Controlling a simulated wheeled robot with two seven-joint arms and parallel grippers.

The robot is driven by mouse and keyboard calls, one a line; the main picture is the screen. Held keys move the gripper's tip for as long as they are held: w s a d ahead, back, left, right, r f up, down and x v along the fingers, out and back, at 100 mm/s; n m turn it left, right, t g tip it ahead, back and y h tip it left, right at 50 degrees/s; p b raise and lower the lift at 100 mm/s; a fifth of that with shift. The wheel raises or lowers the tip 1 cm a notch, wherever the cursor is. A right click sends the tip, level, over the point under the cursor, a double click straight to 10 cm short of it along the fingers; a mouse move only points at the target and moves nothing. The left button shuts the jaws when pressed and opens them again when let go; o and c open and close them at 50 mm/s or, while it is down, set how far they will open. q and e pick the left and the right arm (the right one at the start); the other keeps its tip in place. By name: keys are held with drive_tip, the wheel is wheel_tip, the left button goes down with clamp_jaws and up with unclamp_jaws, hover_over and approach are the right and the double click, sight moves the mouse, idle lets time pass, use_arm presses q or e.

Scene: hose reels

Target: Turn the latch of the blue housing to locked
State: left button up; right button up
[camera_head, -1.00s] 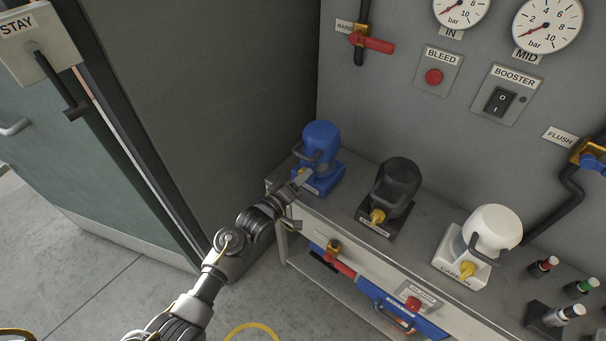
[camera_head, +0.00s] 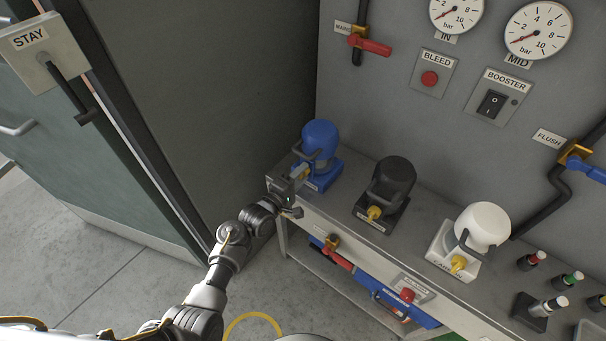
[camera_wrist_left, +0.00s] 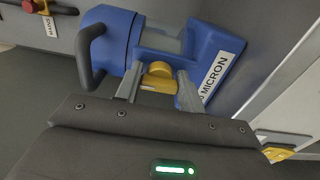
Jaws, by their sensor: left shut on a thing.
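The blue housing (camera_head: 320,138) stands at the far left end of the grey bench, a blue dome with a handle on a blue base. It also fills the top of the left wrist view (camera_wrist_left: 206,50), with a white label reading "MICRON" in part. Its yellow latch (camera_wrist_left: 158,74) sits low on its front. My left gripper (camera_head: 302,173) reaches it from the front left. In the left wrist view its two fingers (camera_wrist_left: 158,88) are on either side of the latch, shut on it. In the head view the gripper mostly hides the latch. My right gripper is not in view.
A black housing (camera_head: 396,176) and a white housing (camera_head: 484,226) with similar yellow latches stand to the right on the bench (camera_head: 345,205). A red-handled valve (camera_head: 340,260) and blue drawer-like part (camera_head: 385,297) are below. A dark door panel (camera_head: 205,110) is close on the left.

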use_arm(q)
drive_tip(key=shift+s+f, duration=0.1)
drive_tip(key=shift+f, duration=0.15)
drive_tip(key=o, duration=1)
drive_tip(key=shift+r, duration=0.2)
drive_tip(key=shift+s+a, duration=0.15)
drive_tip(key=shift+a, duration=0.05)
drive_tip(key=b+v, duration=0.1)
drive_tip(key=v, duration=0.9)
drive_tip(key=shift+s+a, duration=0.1)
drive_tip(key=shift+s, duration=0.1)
